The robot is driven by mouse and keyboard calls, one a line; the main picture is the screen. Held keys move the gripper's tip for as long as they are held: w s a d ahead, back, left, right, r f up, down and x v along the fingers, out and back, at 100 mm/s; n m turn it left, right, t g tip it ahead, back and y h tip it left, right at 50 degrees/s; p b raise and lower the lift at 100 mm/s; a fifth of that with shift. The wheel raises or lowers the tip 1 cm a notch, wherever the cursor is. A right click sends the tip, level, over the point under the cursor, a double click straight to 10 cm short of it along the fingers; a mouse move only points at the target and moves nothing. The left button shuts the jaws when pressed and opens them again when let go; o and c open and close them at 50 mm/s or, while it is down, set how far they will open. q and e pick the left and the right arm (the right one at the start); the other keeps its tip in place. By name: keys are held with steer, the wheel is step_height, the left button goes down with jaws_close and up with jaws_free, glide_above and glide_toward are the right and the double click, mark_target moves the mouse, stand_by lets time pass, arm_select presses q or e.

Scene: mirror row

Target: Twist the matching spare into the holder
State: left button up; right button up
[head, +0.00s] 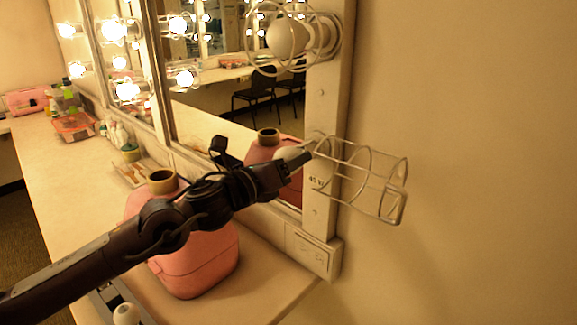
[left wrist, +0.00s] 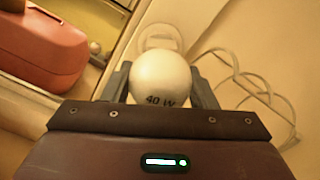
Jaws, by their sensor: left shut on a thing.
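My left gripper (head: 300,158) is shut on a white round bulb (left wrist: 160,72) marked "40 W". The bulb shows only partly behind the fingers in the head view (head: 287,153). The pale round holder (left wrist: 158,36) lies just beyond the bulb in the left wrist view; the bulb covers part of it, and I cannot tell whether they touch. My right gripper is not in view.
Another white bulb (head: 125,313) stands at the bottom left. A pink case (head: 195,255) stands on the counter (head: 275,285) below my left arm. A second caged bulb (head: 287,35) is above on the strip. The wall at right is bare.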

arm_select(q)
steer(key=shift+m+b, duration=0.9)
steer(key=shift+b, duration=0.75)
steer(key=shift+m+b, duration=1.2)
steer(key=shift+b, duration=0.25)
steer(key=o, duration=0.9)
steer(key=shift+a, duration=0.1)
